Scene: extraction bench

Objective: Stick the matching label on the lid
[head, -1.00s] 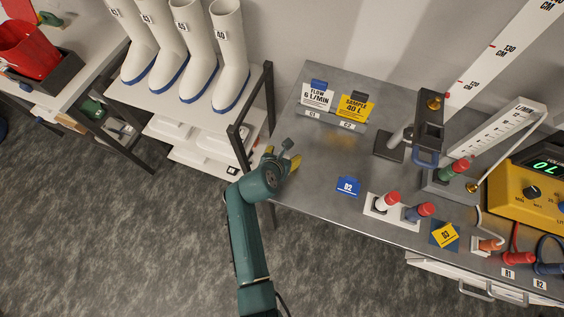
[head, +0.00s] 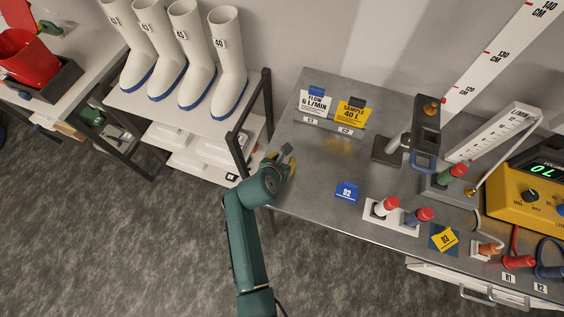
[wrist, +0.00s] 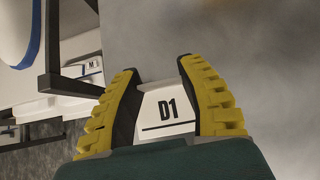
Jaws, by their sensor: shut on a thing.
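My gripper (head: 283,157) is at the left edge of the grey bench (head: 300,190). In the wrist view its yellow fingers (wrist: 158,85) are shut on a white piece marked D1 (wrist: 168,108). Part of that piece is hidden by the gripper. In the head view I cannot make it out. A blue piece marked D2 (head: 347,192) lies on the bench to the right of my gripper. A yellow piece marked D3 (head: 444,238) lies on a dark square farther right. I cannot tell which thing is the lid.
A white FLOW 6 L/MIN card (head: 314,102) and yellow SAMPLE 40 L card (head: 351,115) stand at the back. Red-topped fittings (head: 390,203), a stand (head: 425,135) and a yellow meter (head: 525,197) fill the right. A rack with white boots (head: 228,60) stands left. The bench middle is clear.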

